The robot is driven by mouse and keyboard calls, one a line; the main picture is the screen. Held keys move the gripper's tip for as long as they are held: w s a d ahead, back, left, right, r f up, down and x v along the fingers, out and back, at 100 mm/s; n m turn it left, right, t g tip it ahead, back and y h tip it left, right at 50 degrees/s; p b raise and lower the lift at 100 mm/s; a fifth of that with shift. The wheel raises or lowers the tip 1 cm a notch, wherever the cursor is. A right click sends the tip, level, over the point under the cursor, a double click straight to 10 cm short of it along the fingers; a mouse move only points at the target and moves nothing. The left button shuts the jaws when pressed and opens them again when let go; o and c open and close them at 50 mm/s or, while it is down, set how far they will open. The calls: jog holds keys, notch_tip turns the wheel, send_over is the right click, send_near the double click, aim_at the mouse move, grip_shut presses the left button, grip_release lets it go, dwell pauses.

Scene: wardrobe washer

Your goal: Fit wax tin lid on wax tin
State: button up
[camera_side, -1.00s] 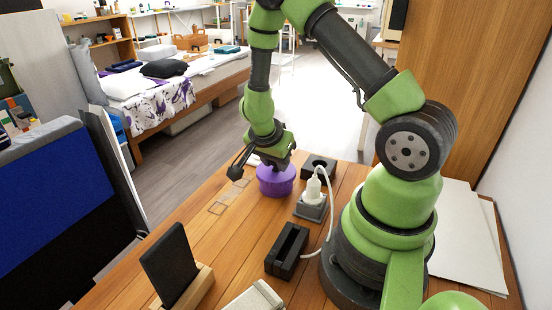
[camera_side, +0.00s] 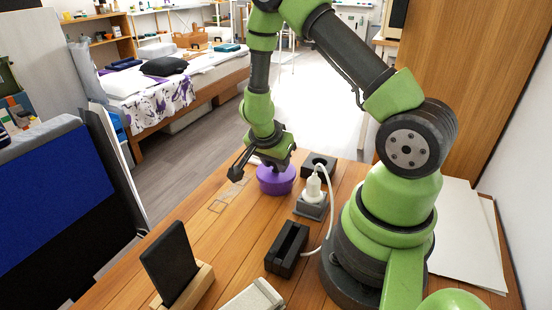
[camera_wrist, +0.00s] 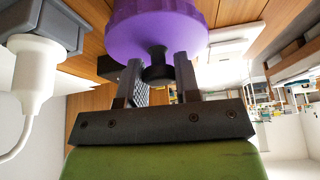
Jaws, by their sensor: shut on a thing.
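The purple wax tin (camera_side: 276,188) stands on the wooden table, and its purple lid (camera_side: 276,174) sits at its top, under my gripper (camera_side: 275,160). In the wrist view the purple lid (camera_wrist: 158,28) has a dark knob (camera_wrist: 157,66). My gripper (camera_wrist: 158,70) has its two fingers either side of that knob and is shut on it. The lid and tin look lined up in the side view. I cannot tell if the lid is fully seated, as the gripper hides part of the top.
A white plug with a cable stands in a grey socket block (camera_side: 311,206) close to the right of the tin. Black holders (camera_side: 288,250) lie nearer, and a phone stand (camera_side: 180,270) is at the front. The table left of the tin is mostly clear.

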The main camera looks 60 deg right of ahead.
jog(key=shift+f, duration=0.25)
jog(key=o, duration=1)
jog(key=shift+r, duration=0.1)
jog(key=shift+r, duration=4.9)
jog(key=shift+r, duration=0.1)
